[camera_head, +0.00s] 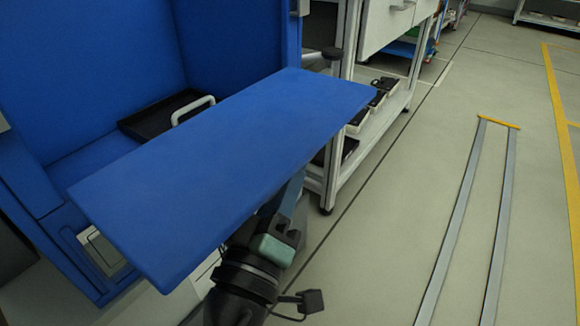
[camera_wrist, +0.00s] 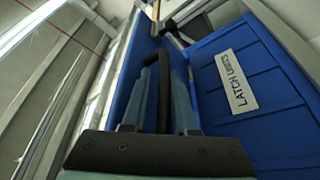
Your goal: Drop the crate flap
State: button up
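The blue crate (camera_head: 85,60) stands at the left in the head view. Its wide blue flap (camera_head: 225,165) reaches out toward me, roughly level, partly lowered. My gripper (camera_head: 287,205) is under the flap's right side, and the flap hides its fingertips there. In the wrist view my gripper (camera_wrist: 165,80) has a finger on each side of a black handle (camera_wrist: 163,85) and looks shut on it. A blue panel (camera_wrist: 128,75), probably the flap, runs along the left. The label "LATCH UNITS" (camera_wrist: 237,81) is on a blue crate wall at the right.
A black tray (camera_head: 150,118) with a pale handle lies inside the crate. A white-framed rack (camera_head: 345,165) with small dark items stands close behind the flap. Grey floor rails (camera_head: 465,205) lie at the right, with open floor between.

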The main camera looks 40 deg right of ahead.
jog(key=shift+o, duration=1.4)
jog(key=shift+r, duration=0.1)
jog(key=shift+s, duration=0.1)
jog(key=p+v, duration=0.2)
jog(key=v, duration=1.1)
